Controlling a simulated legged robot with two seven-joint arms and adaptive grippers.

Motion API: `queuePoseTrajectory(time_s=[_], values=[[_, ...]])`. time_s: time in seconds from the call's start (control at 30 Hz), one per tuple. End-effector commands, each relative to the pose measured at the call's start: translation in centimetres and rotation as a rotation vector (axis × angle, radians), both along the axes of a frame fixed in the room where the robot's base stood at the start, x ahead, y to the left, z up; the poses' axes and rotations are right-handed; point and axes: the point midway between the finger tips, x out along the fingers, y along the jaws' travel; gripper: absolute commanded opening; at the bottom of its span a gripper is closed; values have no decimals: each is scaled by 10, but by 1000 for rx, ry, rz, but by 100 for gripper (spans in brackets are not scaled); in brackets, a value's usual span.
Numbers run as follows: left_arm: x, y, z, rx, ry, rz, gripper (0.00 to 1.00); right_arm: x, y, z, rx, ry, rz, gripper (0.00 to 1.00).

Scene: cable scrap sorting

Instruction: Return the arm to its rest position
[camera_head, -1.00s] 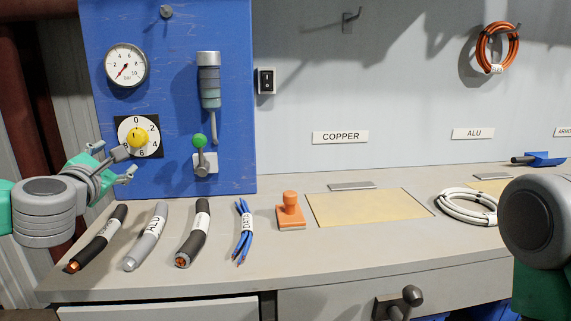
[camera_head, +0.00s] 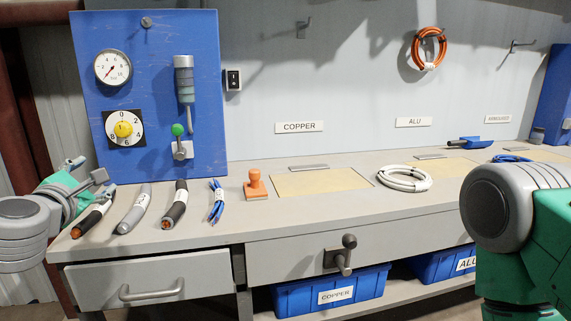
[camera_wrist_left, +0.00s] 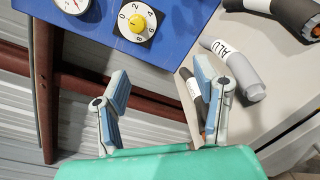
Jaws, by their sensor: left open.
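My left gripper (camera_head: 90,178) is at the left end of the workbench, in front of the blue panel's lower left corner. Its fingers are spread and empty in the left wrist view (camera_wrist_left: 160,85). In the head view it partly covers a dark cable piece (camera_head: 92,220); I cannot tell whether it touches it. The yellow dial knob (camera_head: 124,129) on the blue panel (camera_head: 205,60) is above and apart from the gripper. My right arm shows at the right edge, but its gripper is out of view.
A grey cable (camera_head: 134,210), another dark cable (camera_head: 175,207) and blue wires (camera_head: 217,200) lie on the bench (camera_head: 330,210). An orange stamp (camera_head: 255,186) and white coil (camera_head: 404,179) stand further right. Blue bins (camera_head: 290,299) sit below.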

Motion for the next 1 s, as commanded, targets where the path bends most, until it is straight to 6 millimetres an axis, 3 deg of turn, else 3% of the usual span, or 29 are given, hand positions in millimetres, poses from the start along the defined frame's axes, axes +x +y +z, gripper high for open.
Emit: queuePoseTrajectory(time_s=[0.17, 0.37, 0.47, 0.57, 0.67, 0.8, 0.9, 1.0], values=[[-3, -29, -32, 121, 90, -82, 56, 0, 0, 6, 0, 0, 0, 40], [-16, -69, -85, 313, 224, -220, 56, 0, 0, 14, 0, 1, 0, 40], [-30, -92, -121, 441, 310, -320, 56, 0, 0, 19, 0, 1, 0, 40], [-58, -118, -169, 613, 422, -465, 56, 0, 0, 27, 0, 1, 0, 40], [-104, -140, -226, 827, 552, -665, 56, 0, 0, 37, 0, 1, 0, 40], [-186, -151, -294, 1130, 711, -991, 56, 0, 0, 51, 0, 1, 0, 40], [-250, -143, -329, 1329, 797, -1248, 56, 0, 0, 61, 0, 1, 0, 40], [-307, -127, -348, 1495, 852, -1490, 56, 0, 0, 69, 0, 1, 0, 40]])
